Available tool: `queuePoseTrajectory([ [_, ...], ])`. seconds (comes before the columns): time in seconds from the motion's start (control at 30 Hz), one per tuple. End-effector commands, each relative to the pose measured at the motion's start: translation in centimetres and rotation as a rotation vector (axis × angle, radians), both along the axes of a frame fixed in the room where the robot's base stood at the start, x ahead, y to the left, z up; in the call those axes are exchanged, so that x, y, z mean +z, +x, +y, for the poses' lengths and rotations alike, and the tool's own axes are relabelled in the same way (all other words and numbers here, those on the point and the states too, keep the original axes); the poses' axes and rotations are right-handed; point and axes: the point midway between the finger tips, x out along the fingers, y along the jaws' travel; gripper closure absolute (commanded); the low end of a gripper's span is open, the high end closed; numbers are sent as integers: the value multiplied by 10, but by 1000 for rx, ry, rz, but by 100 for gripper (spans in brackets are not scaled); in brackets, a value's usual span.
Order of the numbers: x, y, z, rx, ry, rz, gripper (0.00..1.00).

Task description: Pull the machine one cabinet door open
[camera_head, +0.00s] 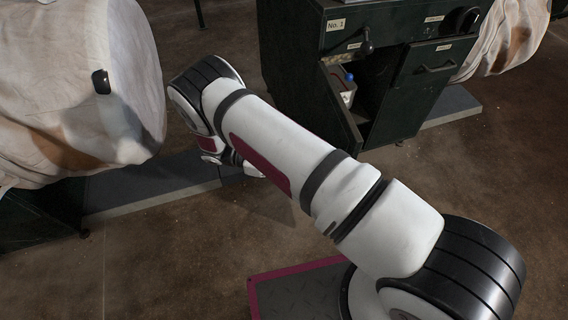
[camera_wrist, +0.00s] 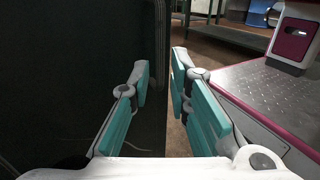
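The machine one cabinet (camera_head: 290,50) is dark green and carries a "No. 1" label. Its lower left compartment stands open in the head view, and a dark door panel (camera_head: 337,112) stands out from it at an angle. A white item with a blue top shows inside. In the wrist view my gripper (camera_wrist: 160,88) is open, its teal-padded fingers spread with nothing clasped between them. A large dark panel (camera_wrist: 85,60) fills the left behind the left finger, and its upright edge falls between the fingers. Contact cannot be told. My arm mostly hides the gripper in the head view.
A drawer-like front with a handle (camera_head: 435,68) is at the cabinet's right. A large white bulk bag (camera_head: 75,80) hangs at left, close to my arm. Low grey plinths (camera_head: 150,187) lie on the floor. Brown floor is open between the bag and cabinet.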

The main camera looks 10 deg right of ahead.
Motion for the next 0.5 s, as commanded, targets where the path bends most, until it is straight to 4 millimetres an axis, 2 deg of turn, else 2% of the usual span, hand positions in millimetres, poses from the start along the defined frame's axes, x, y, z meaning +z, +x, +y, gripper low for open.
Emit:
queuePoseTrajectory([
  [0.1, 0, 9, 18, 2, 0, -1, 82],
  [0.2, -1, 15, 27, 2, 0, -1, 82],
  [0.5, 0, 20, 37, 0, -1, 0, 82],
])
